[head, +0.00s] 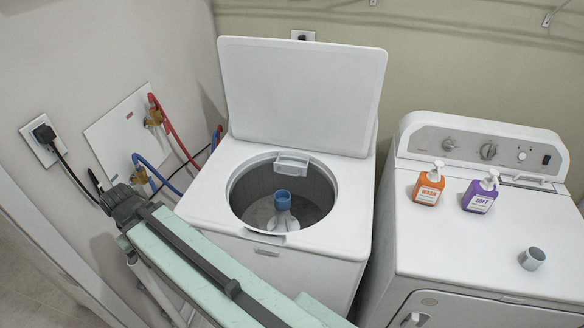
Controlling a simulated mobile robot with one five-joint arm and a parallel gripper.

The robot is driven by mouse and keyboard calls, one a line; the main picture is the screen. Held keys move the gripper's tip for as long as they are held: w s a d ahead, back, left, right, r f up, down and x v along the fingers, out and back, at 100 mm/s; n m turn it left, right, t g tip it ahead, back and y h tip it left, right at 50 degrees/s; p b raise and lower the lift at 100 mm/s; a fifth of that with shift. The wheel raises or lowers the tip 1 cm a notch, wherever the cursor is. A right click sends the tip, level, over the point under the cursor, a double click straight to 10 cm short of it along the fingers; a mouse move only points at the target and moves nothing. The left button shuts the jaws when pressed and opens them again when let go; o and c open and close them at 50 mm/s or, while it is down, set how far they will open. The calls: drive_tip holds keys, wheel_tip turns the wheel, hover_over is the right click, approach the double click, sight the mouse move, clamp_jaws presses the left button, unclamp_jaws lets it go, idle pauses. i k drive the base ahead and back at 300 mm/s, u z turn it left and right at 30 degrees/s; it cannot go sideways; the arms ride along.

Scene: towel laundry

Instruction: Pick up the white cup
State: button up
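A small whitish-grey cup (526,262) is on top of the right-hand white machine, near its front edge.
An orange "WASH" bottle (428,189) and a purple "SOFT" bottle (480,196) stand behind the cup. The left washer (199,202) has its lid (300,95) raised; a blue-topped agitator (283,200) shows inside. The machine top (450,250) left of the cup is clear.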

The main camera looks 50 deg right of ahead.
sight(532, 259)
drive_tip(key=z, duration=3.35)
drive_tip(key=k, duration=1.15)
drive_tip(key=z, duration=0.35)
drive_tip(key=i, duration=1)
drive_tip(key=z, duration=0.05)
